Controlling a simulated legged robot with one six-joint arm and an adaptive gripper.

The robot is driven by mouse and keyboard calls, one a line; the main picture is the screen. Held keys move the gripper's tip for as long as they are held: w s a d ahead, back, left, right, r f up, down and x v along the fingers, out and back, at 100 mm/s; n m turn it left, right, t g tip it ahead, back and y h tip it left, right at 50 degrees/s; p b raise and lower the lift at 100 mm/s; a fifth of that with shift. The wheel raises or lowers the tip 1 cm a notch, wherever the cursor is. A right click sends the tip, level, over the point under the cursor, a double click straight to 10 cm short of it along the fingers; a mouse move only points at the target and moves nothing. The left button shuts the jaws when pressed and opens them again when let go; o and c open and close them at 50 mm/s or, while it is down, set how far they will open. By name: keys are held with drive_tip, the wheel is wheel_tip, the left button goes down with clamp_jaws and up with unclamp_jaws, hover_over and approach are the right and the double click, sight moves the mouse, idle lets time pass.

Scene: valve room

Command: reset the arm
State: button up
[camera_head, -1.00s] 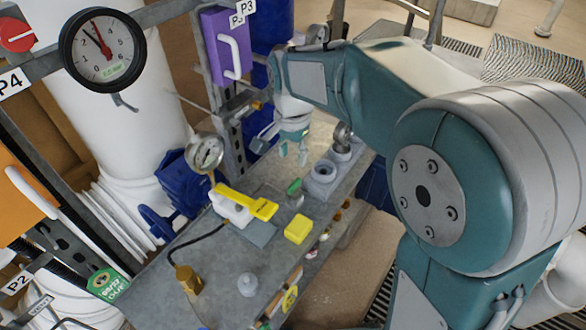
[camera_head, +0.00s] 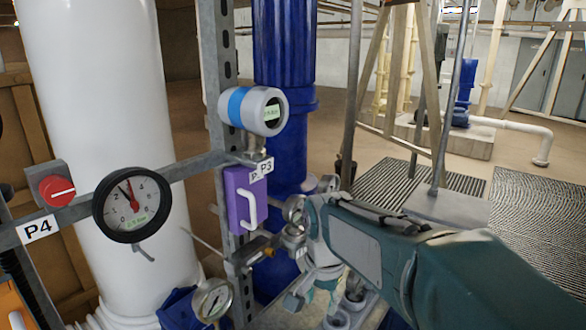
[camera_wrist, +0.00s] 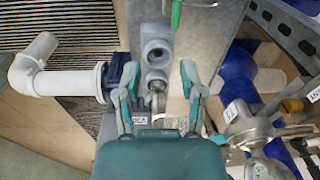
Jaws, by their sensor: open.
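My gripper (camera_head: 315,296) hangs at the end of my teal arm, low in the centre of the head view, beside the rack. In the wrist view, my gripper (camera_wrist: 157,92) has its two teal fingers wide apart. I see nothing clamped between them. A grey block with round sockets (camera_wrist: 158,48) lies beyond the fingertips. A small metal piece shows in the gap between the fingers; I cannot tell how far below them it is. My arm reaches in from the lower right.
A purple box (camera_head: 240,205) with a white handle, a blue-banded gauge (camera_head: 262,110), a black-rimmed dial (camera_head: 132,205) and a red knob (camera_head: 57,190) are on the metal rack left of my gripper. A blue pipe (camera_head: 285,60) stands behind. Floor grating (camera_head: 535,215) lies right.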

drive_tip(key=s+d+n+t, duration=0.2)
drive_tip(key=s+d, duration=0.3)
drive_tip(key=s, duration=0.3)
drive_tip(key=s+d+r+n+t, duration=0.1)
drive_tip(key=s+d+n, duration=0.3)
drive_tip(key=s, duration=0.4)
drive_tip(key=shift+s+d+r+t, duration=0.15)
drive_tip(key=shift+s+d+t, duration=0.1)
drive_tip(key=shift+d+t, duration=0.5)
drive_tip(key=shift+a, duration=0.15)
